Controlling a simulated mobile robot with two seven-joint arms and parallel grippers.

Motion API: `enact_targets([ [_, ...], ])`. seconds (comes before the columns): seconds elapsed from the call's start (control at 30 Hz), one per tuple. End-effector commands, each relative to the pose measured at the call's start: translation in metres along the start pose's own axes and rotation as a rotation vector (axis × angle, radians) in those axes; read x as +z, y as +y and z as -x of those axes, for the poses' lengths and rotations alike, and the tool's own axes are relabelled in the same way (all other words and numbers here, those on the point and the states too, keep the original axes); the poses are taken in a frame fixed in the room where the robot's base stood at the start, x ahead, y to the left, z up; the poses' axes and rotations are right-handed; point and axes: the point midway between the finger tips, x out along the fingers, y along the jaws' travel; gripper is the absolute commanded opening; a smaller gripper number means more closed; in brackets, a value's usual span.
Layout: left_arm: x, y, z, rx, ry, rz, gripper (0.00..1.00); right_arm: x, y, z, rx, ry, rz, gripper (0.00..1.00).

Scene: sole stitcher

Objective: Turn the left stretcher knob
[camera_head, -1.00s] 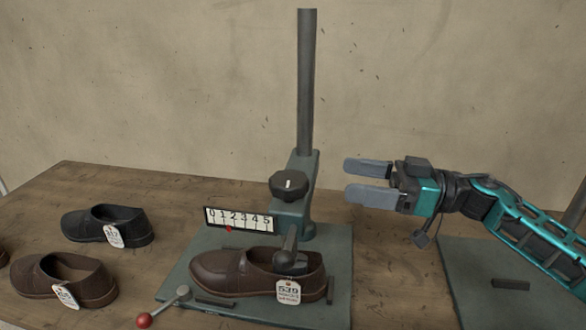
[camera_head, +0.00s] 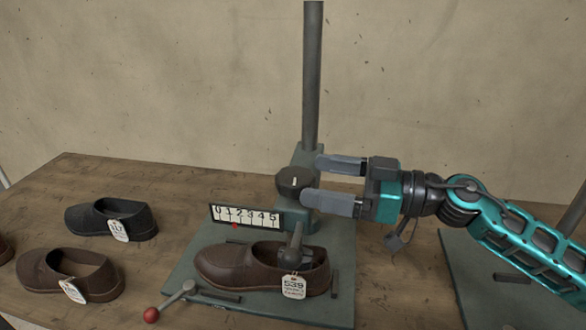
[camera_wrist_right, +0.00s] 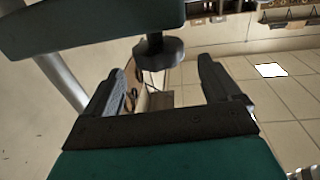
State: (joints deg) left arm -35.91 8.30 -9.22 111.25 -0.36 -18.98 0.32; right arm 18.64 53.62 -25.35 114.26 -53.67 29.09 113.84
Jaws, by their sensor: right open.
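The stretcher knob (camera_head: 293,181) is black with a white mark and sits on the grey-green post block of the left stretcher, above the number scale (camera_head: 246,216). In the right wrist view a dark round knob-like part (camera_wrist_right: 158,52) shows ahead, between and beyond the fingers. My right gripper (camera_head: 322,181) is open, its two grey fingers pointing left. Its fingertips are close to the right side of the knob, and I cannot tell whether they touch it. A brown shoe (camera_head: 240,268) with a tag reading 539 sits on the stretcher's plate (camera_head: 200,250). My left gripper is not in view.
A tall grey post (camera_head: 313,80) rises behind the knob. A lever with a red ball (camera_head: 151,315) is at the plate's front left. A black shoe (camera_head: 95,220) and another brown shoe (camera_head: 65,275) stand at left. A second plate (camera_head: 460,270) lies at right.

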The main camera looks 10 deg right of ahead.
Motion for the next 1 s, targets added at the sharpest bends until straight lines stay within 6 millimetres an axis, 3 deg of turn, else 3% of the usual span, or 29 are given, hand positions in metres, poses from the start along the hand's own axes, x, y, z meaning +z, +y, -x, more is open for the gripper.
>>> enact_targets([
  [0.1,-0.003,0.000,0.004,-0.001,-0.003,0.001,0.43,-0.004,0.000,-0.024,-0.001,0.005,0.002,0.90],
  [0.3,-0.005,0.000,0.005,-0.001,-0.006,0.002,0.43,-0.002,0.001,-0.048,0.001,0.002,0.000,0.90],
  [0.7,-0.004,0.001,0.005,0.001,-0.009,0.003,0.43,0.000,0.000,-0.055,0.001,0.000,0.000,0.90],
  [1.0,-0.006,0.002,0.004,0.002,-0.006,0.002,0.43,0.000,0.000,-0.054,0.001,0.000,0.000,0.61],
])
